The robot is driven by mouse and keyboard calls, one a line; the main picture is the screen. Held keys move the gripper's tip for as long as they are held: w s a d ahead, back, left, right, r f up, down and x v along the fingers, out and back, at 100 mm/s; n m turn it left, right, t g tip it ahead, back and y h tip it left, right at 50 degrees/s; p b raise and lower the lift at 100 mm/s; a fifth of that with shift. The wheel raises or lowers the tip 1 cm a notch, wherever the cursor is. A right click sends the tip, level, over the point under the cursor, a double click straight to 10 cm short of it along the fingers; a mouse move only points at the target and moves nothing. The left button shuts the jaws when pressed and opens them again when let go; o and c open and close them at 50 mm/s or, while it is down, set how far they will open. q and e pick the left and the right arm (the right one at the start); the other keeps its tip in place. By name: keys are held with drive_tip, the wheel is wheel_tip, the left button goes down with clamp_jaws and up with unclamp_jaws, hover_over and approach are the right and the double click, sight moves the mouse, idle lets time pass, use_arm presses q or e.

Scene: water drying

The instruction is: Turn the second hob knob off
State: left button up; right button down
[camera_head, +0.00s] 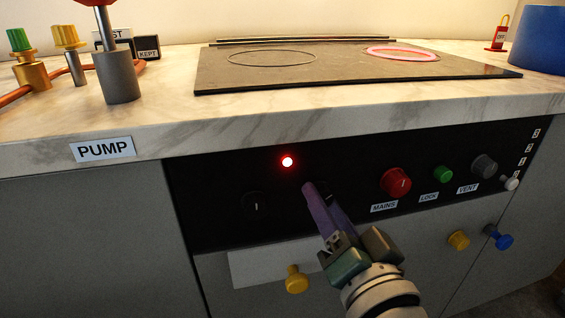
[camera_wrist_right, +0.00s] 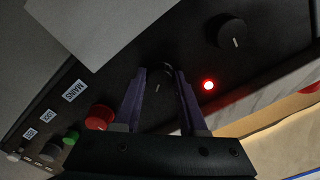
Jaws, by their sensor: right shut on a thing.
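The black control panel (camera_head: 230,180) is on the front of the counter. A black hob knob (camera_head: 256,203) with a white mark sits at its left; it also shows in the wrist view (camera_wrist_right: 232,32). The second hob knob (camera_wrist_right: 157,84), black with a small white mark, is between the purple fingers of my right gripper (camera_wrist_right: 160,74). In the head view my right gripper (camera_head: 318,190) reaches the panel and mostly hides this knob. The gripper is shut on it. My left gripper is not in view.
A red lamp (camera_head: 287,162) is lit above the knobs. The right hob ring (camera_head: 401,53) glows. A red MAINS knob (camera_head: 396,182), green LOCK button (camera_head: 443,173) and grey VENT knob (camera_head: 484,166) lie to the right. Yellow (camera_head: 297,280) and blue (camera_head: 502,240) handles stick out below.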

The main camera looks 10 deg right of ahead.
drive_tip(key=n+p, duration=0.1)
drive_tip(key=n, duration=0.4)
drive_tip(key=shift+n, duration=0.3)
drive_tip(key=n, duration=0.5)
drive_tip(key=shift+n+p, duration=0.3)
drive_tip(key=shift+c, duration=2.3)
unclamp_jaws()
